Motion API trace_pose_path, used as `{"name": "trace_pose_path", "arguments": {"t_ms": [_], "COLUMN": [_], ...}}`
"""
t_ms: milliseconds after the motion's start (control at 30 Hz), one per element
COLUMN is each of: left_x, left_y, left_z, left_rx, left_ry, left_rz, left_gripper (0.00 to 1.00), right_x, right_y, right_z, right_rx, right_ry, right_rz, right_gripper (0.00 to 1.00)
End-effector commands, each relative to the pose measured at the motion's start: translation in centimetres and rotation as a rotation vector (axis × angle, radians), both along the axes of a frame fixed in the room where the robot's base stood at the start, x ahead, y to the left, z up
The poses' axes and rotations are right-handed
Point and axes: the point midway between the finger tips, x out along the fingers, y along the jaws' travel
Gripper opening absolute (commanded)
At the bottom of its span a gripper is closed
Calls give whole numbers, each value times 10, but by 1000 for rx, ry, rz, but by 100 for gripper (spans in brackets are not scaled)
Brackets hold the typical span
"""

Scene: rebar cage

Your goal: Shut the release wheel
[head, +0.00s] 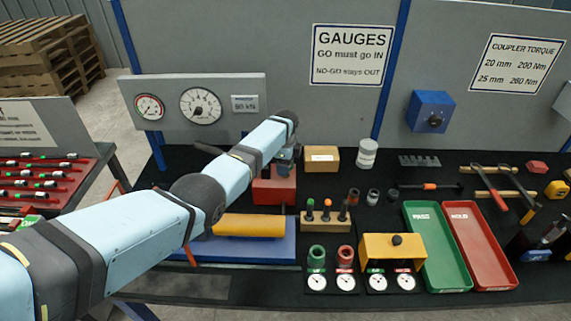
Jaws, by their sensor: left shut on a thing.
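My left arm reaches in from the left, across the blue base (270,249) with its yellow cylinder (250,226). My left gripper (284,167) points down at the top of the red block (272,190) behind that cylinder. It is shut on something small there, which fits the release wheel. The wheel itself is hidden by the gripper and wrist, so its turn cannot be seen. A black lever (208,148) shows partly behind my arm. My right gripper is not in view.
Two dial gauges (200,106) stand on a grey panel behind the arm. To the right are a cardboard box (322,159), a wooden block with plugs (326,222), a yellow cover (393,251), and a green tray (437,247) and a red tray (480,247).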

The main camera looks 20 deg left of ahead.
Motion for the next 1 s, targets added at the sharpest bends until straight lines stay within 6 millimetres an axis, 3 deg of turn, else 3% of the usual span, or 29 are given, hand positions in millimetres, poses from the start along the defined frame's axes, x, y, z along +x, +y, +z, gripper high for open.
{"name": "trace_pose_path", "arguments": {"t_ms": [67,100,200,500,667,1000], "left_x": [1,1,1,0,1,1], "left_y": [0,0,0,0,0,0], "left_z": [1,1,1,2,17,93], "left_rx": [1,0,0,0,0,0], "left_ry": [-3,-2,-2,-1,-4,-5], "left_rz": [-2,-1,-1,0,0,0], "left_gripper": [37,70,86,86,86,86], "right_x": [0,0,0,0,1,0], "right_y": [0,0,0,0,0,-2], "right_z": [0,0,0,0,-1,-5], "right_rx": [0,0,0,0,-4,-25], "right_ry": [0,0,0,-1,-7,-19], "right_rz": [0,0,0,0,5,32], "right_gripper": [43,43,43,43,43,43]}}
